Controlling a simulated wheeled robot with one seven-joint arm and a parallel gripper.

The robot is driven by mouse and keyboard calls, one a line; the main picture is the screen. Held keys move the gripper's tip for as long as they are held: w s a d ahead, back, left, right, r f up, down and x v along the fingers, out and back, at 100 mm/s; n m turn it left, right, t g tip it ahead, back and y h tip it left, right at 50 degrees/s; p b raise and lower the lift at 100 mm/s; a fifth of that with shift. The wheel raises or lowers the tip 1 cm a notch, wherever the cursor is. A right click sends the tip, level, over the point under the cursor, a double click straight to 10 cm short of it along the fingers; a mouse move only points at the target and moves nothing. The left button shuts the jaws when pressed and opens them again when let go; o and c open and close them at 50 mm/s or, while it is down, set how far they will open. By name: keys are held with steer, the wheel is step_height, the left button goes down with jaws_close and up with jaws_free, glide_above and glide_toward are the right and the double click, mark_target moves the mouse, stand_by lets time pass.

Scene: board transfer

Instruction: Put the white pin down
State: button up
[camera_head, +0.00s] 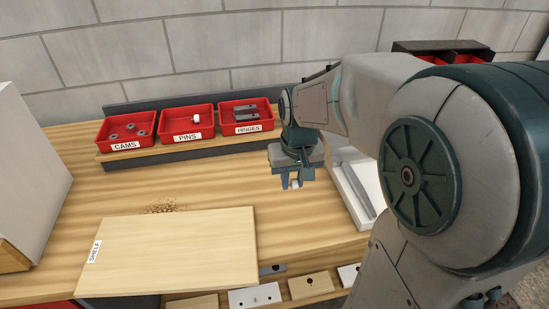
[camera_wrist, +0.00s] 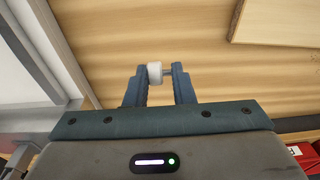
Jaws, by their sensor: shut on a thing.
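My gripper (camera_head: 292,183) hangs over the wooden bench (camera_head: 120,193), right of its middle. It is shut on a small white pin (camera_wrist: 155,70), which shows between the two fingers (camera_wrist: 163,85) in the wrist view, with a thin metal shank reaching to the right-hand finger. In the head view the pin is a small pale spot (camera_head: 295,183) between the fingertips. Bare wood lies below it, and the pin appears to be clear of the bench. Another white pin (camera_head: 196,118) lies in the red bin labelled PINS (camera_head: 174,126).
A CAMS bin (camera_head: 127,137) and a HINGES bin (camera_head: 247,118) flank the pins bin. A pale board labelled SHELF (camera_head: 170,250) lies at the front left. A grey-edged white tray or frame (camera_head: 358,196) stands right of my gripper.

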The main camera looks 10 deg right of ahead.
mark_target(287, 197)
steer(key=shift+w+a+f, duration=0.3)
steer(key=shift+w+f, duration=0.15)
steer(key=shift+w, duration=0.2)
steer(key=shift+f, duration=2)
steer(key=shift+f, duration=0.1)
steer(key=shift+f+b, duration=0.15)
steer(key=shift+b, duration=0.15)
steer(key=o, duration=0.9)
steer(key=shift+o, duration=0.2)
